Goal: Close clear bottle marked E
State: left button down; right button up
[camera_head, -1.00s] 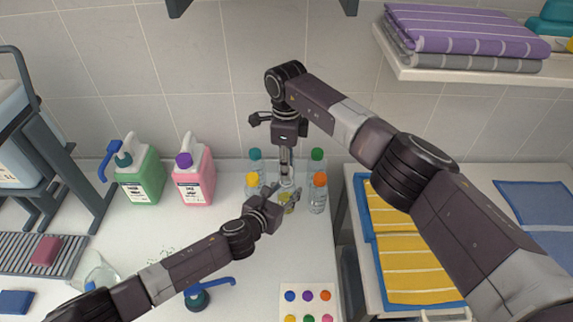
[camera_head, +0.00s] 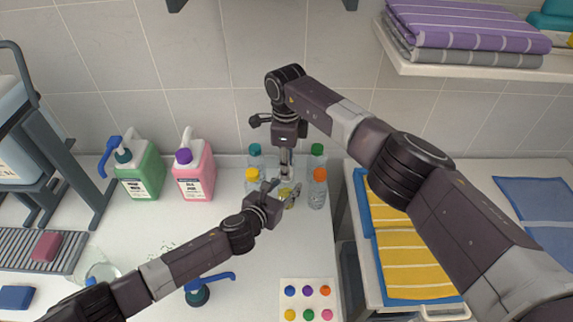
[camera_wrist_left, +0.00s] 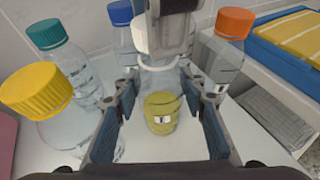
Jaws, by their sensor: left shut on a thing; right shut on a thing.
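The mark on the label is too small to read surely. In the head view my left gripper (camera_head: 284,190) is shut around this bottle from the front left. My right gripper (camera_head: 285,172) points straight down above the bottle's mouth, shut on a white cap (camera_wrist_left: 142,38). The cap is partly hidden by the right fingers, and I cannot tell whether it touches the bottle's neck.
Clear bottles with orange (camera_head: 319,174), green (camera_head: 317,149), teal (camera_head: 255,149) and yellow (camera_head: 251,174) caps crowd closely around. Green (camera_head: 144,175) and pink (camera_head: 194,172) jugs stand left. A colour-dot board (camera_head: 308,302) lies in front. The counter between has free room.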

jog(key=shift+f, duration=0.45)
